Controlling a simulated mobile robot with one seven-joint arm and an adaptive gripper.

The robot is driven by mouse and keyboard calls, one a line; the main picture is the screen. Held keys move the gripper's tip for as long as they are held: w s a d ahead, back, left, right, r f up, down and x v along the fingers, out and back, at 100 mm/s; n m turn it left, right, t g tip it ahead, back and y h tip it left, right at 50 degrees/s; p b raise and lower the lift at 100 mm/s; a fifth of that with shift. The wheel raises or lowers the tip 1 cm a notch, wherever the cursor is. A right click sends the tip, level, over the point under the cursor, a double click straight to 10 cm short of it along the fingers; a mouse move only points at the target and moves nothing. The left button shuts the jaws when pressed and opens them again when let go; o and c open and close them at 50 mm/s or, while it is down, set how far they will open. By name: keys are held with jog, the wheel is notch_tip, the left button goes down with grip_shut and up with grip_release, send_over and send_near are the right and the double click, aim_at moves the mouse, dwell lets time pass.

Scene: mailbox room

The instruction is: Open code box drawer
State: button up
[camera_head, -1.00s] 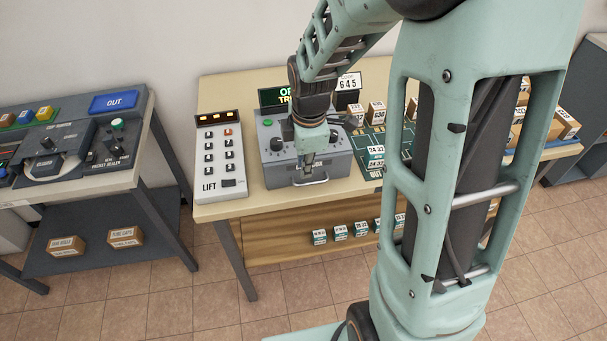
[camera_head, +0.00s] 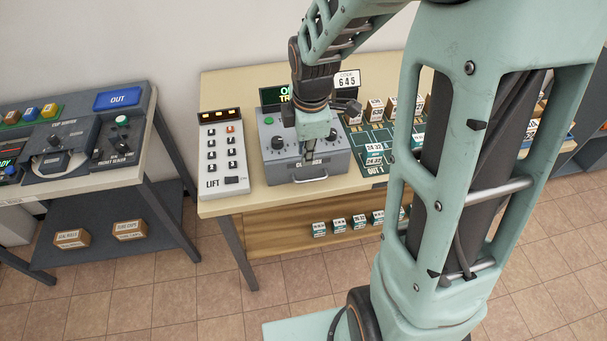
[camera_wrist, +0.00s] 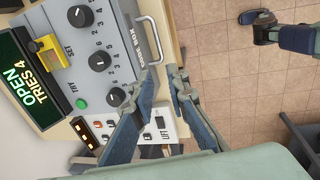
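The code box (camera_head: 335,162) is a grey case on the table, with knobs and a green button on its sloped top. It also shows in the wrist view (camera_wrist: 125,60), beside a green display (camera_wrist: 30,80) reading "OPEN TRIES 4". Its metal handle (camera_head: 311,179) is on the front face, and the drawer looks flush with the box. In the wrist view the handle (camera_wrist: 154,28) lies just beyond my fingertips. My gripper (camera_wrist: 159,76) is open, its two fingers apart with nothing clearly held. In the head view my gripper (camera_head: 309,157) hangs over the front of the box, partly hiding it.
A lift keypad (camera_head: 222,152) stands left of the box. A green board with small boxes (camera_head: 375,152) is to the right, partly behind my arm. A dark machine table (camera_head: 90,150) stands at the left. Open floor lies in front.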

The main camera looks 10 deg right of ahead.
dwell(0.3)
notch_tip(320, 180, up, 7)
jog(key=s, duration=0.1)
jog(key=shift+s+r, duration=0.2)
dwell(0.5)
